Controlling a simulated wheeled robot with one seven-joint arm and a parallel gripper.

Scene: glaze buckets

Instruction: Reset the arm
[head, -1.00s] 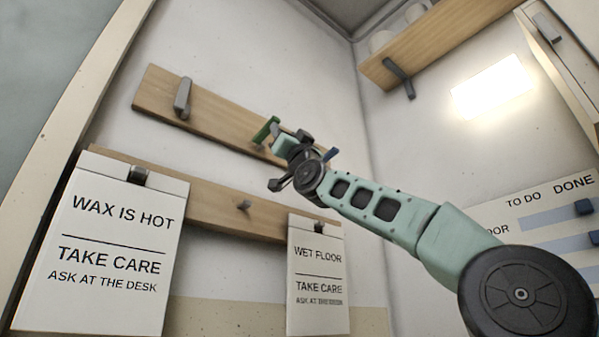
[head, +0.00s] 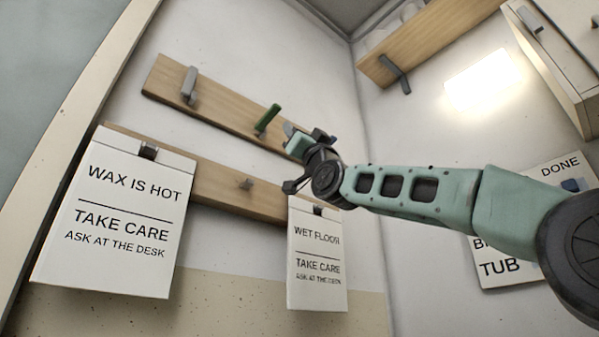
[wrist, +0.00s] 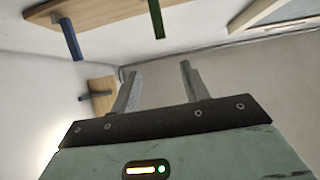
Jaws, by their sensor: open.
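My gripper (head: 299,145) is at the end of my raised arm, in front of the back wall in the head view. It is just right of and below a green peg (head: 267,119) on the upper wooden rail (head: 225,112). In the wrist view, my gripper (wrist: 160,68) has its two grey fingers apart, with nothing between them. The green peg (wrist: 156,18) shows beyond the fingers there, apart from them. In the head view the fingertips are hard to make out against the wrist.
A lower rail (head: 225,185) holds a wax sign (head: 120,215) and a wet floor sign (head: 317,255). A grey peg (head: 190,85) is on the upper rail. A shelf (head: 425,45) and a cabinet (head: 550,60) are upper right. A board (head: 490,275) hangs behind my arm.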

